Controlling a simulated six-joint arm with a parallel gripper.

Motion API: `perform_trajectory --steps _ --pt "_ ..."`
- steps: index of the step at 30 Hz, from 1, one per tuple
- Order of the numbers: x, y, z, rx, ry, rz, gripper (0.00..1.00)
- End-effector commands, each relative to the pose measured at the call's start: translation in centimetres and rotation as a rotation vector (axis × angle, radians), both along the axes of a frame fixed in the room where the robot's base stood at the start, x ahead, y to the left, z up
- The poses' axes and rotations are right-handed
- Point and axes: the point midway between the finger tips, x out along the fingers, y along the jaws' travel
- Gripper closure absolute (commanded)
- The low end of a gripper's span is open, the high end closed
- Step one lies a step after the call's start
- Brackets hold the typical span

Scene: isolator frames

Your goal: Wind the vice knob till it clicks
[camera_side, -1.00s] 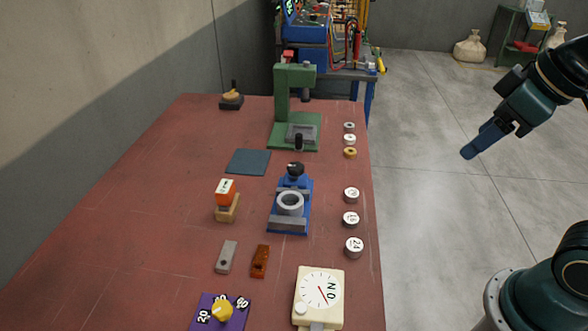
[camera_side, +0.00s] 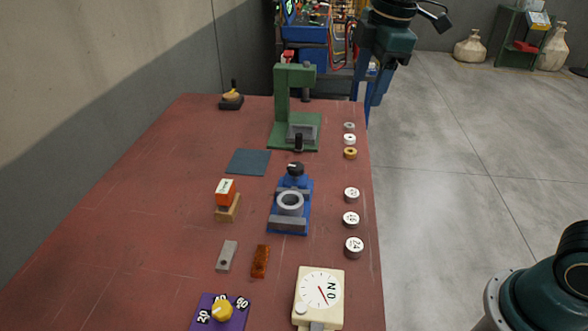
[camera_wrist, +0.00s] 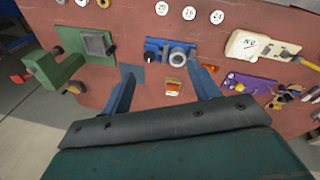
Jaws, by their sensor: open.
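The blue vice (camera_side: 290,210) stands on the red bench, with a grey ring (camera_side: 290,203) between its jaws. Its black knob (camera_side: 295,169) is at the far end of the vice in the side view. In the wrist view the vice (camera_wrist: 168,46) lies ahead, beyond the fingertips, with its knob (camera_wrist: 150,56) at the left end. My gripper (camera_side: 372,95) is in the air at the bench's far right edge, well apart from the vice. In the wrist view my gripper (camera_wrist: 162,84) has its two blue fingers wide apart with nothing between them.
A green press (camera_side: 282,105) stands behind the vice. An orange-and-white block (camera_side: 226,195) on a wooden base is left of it. Several numbered round weights (camera_side: 352,220) line the right edge. A cream dial gauge (camera_side: 318,296) and a purple dial plate (camera_side: 222,311) are in front.

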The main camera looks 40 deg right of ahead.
Motion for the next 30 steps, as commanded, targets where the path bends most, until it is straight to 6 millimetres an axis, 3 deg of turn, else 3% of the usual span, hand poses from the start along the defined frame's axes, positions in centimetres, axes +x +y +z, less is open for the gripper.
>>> perform_trajectory --steps 6,18,24,30 --pt "4.6 1.4 -2.0 -0.04 0.056 0.215 0.39" --pt "11.7 4.0 -7.4 -0.087 0.148 0.609 0.39" --pt "13.6 4.9 -9.5 -0.095 0.176 0.742 0.39" --pt "14.1 5.2 -10.2 -0.097 0.182 0.784 0.39"
